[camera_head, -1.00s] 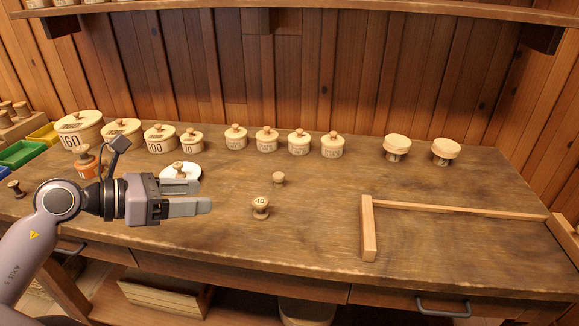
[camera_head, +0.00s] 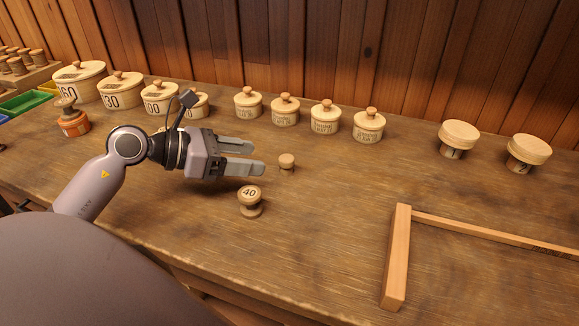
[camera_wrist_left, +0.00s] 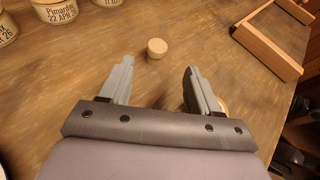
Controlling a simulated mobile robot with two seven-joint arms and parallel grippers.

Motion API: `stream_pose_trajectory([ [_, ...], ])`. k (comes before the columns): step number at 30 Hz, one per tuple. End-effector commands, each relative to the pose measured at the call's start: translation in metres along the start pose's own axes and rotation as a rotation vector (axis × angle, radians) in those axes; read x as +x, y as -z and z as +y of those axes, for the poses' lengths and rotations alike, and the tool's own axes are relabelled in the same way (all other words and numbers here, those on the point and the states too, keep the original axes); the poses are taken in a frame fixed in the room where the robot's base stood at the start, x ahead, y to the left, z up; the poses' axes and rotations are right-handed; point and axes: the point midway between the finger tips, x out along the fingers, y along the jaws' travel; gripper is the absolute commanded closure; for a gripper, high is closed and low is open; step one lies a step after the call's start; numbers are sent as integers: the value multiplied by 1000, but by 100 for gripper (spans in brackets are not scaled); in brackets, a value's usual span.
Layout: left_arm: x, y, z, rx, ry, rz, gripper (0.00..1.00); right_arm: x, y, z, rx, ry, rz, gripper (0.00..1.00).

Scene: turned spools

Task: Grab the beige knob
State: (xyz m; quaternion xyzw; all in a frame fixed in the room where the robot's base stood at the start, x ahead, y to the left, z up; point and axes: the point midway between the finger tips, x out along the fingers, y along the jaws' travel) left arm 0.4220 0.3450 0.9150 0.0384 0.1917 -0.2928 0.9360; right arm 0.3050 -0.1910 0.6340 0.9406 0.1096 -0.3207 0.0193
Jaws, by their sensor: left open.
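The beige knob (camera_head: 287,161) is a small, plain round-topped piece standing on the bench. In the head view my left gripper (camera_head: 261,157) points right at it, with its fingertips just to the left of the knob. The gripper is open and empty. In the left wrist view the knob (camera_wrist_left: 157,48) stands ahead of the two spread fingers (camera_wrist_left: 160,72), near the middle of the gap and a little beyond the tips. My right gripper is not in view.
A spool marked 40 (camera_head: 250,200) stands close by in front of the gripper. Several lidded pots (camera_head: 325,117) line the back. Two wide-topped spools (camera_head: 459,138) stand at the back right. A wooden frame (camera_head: 397,255) lies at the right. Bench between frame and spool is bare.

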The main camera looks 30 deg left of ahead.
Motion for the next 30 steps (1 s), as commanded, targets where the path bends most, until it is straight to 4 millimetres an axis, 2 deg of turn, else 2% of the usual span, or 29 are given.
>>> stream_pose_trajectory([
  [8, 20, -2, 2, -1, 1, -1, 38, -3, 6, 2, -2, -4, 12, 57],
  [18, 60, 0, 4, -1, 0, -1, 38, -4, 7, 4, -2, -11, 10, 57],
  [27, 64, 1, 4, 0, 0, 1, 38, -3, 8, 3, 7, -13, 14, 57],
  [29, 64, 1, 4, 0, 0, 1, 57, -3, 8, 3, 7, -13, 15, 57],
  [30, 64, 1, 4, 0, 0, 1, 70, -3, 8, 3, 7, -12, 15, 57],
])
